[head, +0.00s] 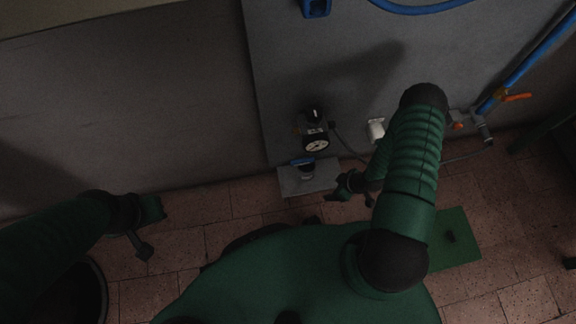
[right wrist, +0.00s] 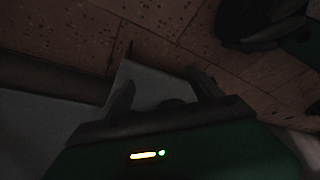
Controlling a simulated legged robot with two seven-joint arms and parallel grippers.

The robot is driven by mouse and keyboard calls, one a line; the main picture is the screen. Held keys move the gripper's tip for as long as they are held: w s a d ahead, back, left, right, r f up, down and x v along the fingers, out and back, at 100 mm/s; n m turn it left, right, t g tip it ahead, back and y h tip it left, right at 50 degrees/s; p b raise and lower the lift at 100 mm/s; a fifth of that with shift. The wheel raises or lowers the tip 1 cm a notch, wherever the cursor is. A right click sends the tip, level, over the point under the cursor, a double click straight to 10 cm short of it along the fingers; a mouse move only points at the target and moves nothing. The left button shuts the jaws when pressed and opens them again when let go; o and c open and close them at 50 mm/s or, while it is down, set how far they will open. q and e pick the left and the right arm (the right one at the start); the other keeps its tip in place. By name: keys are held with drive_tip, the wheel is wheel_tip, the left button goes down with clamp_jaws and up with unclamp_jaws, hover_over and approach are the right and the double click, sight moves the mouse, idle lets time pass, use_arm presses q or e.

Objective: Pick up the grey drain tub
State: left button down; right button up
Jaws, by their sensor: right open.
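A grey box-like thing (head: 310,180), which I take to be the drain tub, sits at the foot of the grey panel, below the gauge. Its inside cannot be made out. My right gripper (head: 355,192) is open, just to its right in the head view. In the right wrist view a pale grey surface (right wrist: 150,80), seemingly the same thing, shows beyond and between the two dark fingers (right wrist: 163,92); contact cannot be told. My left gripper (head: 147,228) is over the tiles at the left, away from the tub, and its jaws are unclear.
Blue pipe and an orange-handled valve (head: 515,97) are at the right. A green plate (head: 455,240) lies on the tiled floor.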

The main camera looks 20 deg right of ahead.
drive_tip(key=w+a+b, duration=0.1)
drive_tip(key=w, duration=0.1)
drive_tip(key=w+a+b, duration=0.1)
drive_tip(key=w, duration=0.1)
drive_tip(key=w+a+b, duration=0.1)
drive_tip(key=w+a, duration=0.1)
drive_tip(key=w+b, duration=0.1)
drive_tip(key=w+a+b, duration=0.1)
drive_tip(key=w, duration=0.1)
drive_tip(key=w+a+f+b, duration=0.1)
drive_tip(key=b, duration=0.1)
drive_tip(key=shift+w+a, duration=0.1)
drive_tip(key=shift+w, duration=0.3)
drive_tip(key=shift+f+b, duration=0.1)
drive_tip(key=shift+b, duration=0.2)
drive_tip(key=shift+a, duration=0.1)
drive_tip(key=shift+c, duration=0.3)
drive_tip(key=c, duration=1.3)
drive_tip(key=shift+r, duration=0.2)
